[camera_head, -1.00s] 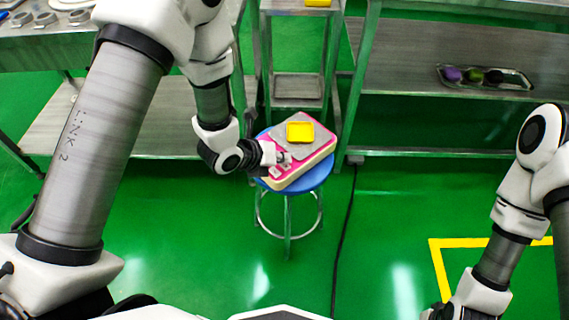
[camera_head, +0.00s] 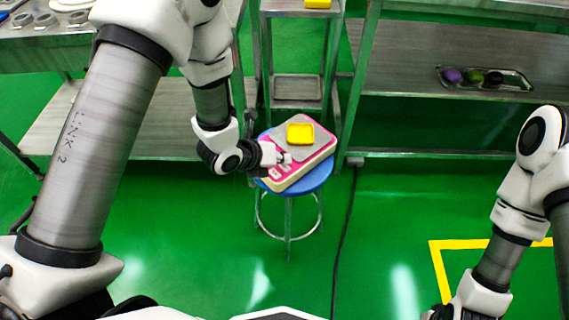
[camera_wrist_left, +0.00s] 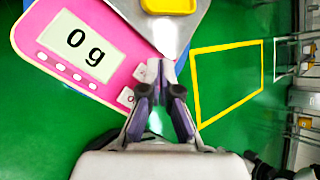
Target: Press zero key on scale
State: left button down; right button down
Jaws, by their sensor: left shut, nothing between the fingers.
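The pink scale (camera_head: 318,157) lies at an angle on a round blue stool (camera_head: 316,185). In the left wrist view its display (camera_wrist_left: 78,43) reads "0 g". A row of small white oval buttons runs below the display. Two square white keys sit near the scale's edge: one (camera_wrist_left: 126,97) shows a partly hidden round mark, the other (camera_wrist_left: 143,74) is beside the fingertips. My left gripper (camera_head: 285,158) is shut and empty over this key corner. Its fingertips (camera_wrist_left: 160,72) are together; I cannot tell whether they touch the scale. My right gripper is out of view.
A yellow tray (camera_head: 300,133) rests on the scale's grey plate (camera_head: 287,142). Steel tables and a shelf (camera_head: 298,88) stand behind the stool. A tray with dark and purple items (camera_head: 453,75) is at the right. The green floor in front is clear.

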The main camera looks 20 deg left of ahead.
aim_at(282, 168)
pick_arm(q)
jog(key=shift+r, duration=0.3)
notch_tip(282, 168, up, 5)
jog(key=p, duration=0.3)
jog(key=shift+p, duration=0.3)
dwell(0.7)
